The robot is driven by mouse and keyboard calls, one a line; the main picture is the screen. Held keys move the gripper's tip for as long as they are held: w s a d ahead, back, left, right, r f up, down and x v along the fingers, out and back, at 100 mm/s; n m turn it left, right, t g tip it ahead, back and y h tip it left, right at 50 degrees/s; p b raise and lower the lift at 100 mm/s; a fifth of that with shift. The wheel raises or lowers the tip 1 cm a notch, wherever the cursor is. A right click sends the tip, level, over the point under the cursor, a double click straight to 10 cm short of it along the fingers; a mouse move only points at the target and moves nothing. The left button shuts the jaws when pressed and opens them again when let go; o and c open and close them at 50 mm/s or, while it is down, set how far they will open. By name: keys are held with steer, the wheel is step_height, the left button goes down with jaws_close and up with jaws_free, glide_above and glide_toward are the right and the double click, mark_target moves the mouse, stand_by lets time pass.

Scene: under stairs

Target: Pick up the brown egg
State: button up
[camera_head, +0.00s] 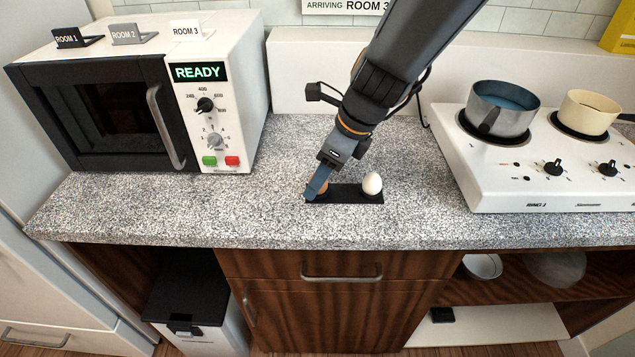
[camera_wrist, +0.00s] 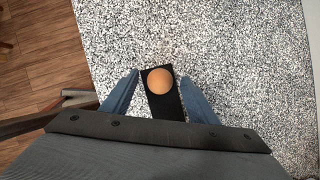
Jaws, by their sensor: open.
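The brown egg (camera_wrist: 160,81) sits at one end of a black holder (camera_wrist: 163,108) in the wrist view. In the head view it shows only as a small brown patch (camera_head: 323,187), mostly hidden behind my gripper. My gripper (camera_head: 317,189) points down at the left end of the black holder (camera_head: 345,198) on the speckled counter. In the wrist view my gripper (camera_wrist: 158,84) is open, with one blue finger on each side of the egg. Gaps show between the fingers and the egg there. A white egg (camera_head: 372,184) stands at the right end of the holder.
A microwave (camera_head: 219,90) reading READY stands at the left of the counter (camera_head: 260,215). A white stove (camera_head: 545,180) with a grey pot (camera_head: 503,112) and a cream pot (camera_head: 588,113) is at the right. The counter around the holder is clear.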

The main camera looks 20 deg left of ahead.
steer(key=c, duration=1.1)
steer(key=shift+c, duration=0.2)
steer(key=shift+r, duration=0.1)
steer(key=shift+r, duration=0.2)
step_height(320, 180, up, 10)
steer(key=w+d+r+p, duration=0.4)
steer(key=w+d, duration=0.6)
steer(key=d, duration=0.2)
steer(key=w+d+r+p, duration=0.4)
steer(key=w+d+p, duration=0.1)
steer(key=w+d, duration=0.6)
steer(key=w+d+r+p, duration=0.4)
steer(key=w+d, duration=0.6)
steer(key=d, duration=0.5)
steer(key=shift+w+d+r+p, duration=0.2)
steer(key=shift+d+r+p, duration=0.05)
steer(key=shift+r+p, duration=0.1)
